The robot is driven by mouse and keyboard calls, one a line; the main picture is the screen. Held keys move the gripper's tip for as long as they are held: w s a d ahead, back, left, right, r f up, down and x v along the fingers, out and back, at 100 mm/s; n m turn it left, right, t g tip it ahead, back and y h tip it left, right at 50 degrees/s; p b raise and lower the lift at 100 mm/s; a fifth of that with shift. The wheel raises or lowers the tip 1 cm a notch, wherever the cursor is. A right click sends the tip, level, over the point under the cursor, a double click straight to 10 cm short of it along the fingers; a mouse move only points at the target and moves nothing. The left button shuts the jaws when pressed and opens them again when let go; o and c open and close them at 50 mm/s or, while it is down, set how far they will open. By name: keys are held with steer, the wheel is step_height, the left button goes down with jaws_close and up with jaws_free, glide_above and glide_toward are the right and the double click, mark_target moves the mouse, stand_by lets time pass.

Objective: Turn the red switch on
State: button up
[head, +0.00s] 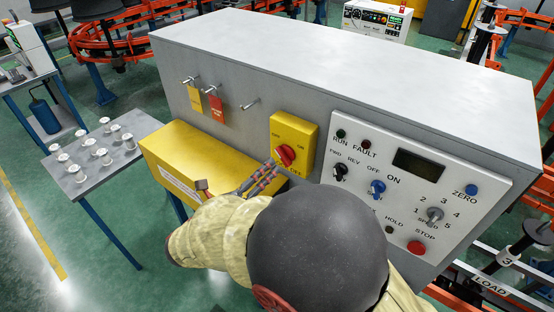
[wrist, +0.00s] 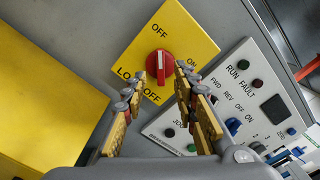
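The red switch (wrist: 160,63) is a round red knob with a pale stripe on a yellow plate (wrist: 190,32), set in the grey cabinet's front. In the wrist view the stripe runs roughly up and down, in line with the upper OFF label. The knob also shows in the head view (head: 286,154). My gripper (wrist: 160,78) is open, its two fingers reaching toward the knob, one on each side in the picture. I cannot tell whether they touch it. In the head view my gripper (head: 268,172) is at the knob's lower left, partly hidden by my arm.
A white control panel (head: 465,185) with knobs and buttons is right of the switch. A yellow box (head: 190,150) juts out below left. Hooks with yellow and red tags (head: 216,108) are above it. A side table (head: 75,185) holds several small white-topped parts.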

mark_target(280, 157)
steer(key=b+x, duration=0.1)
steer(key=x, duration=0.4)
steer(key=shift+w+d, duration=0.25)
steer(key=shift+c, duration=1.3)
steer(key=c, duration=0.4)
jaws_close()
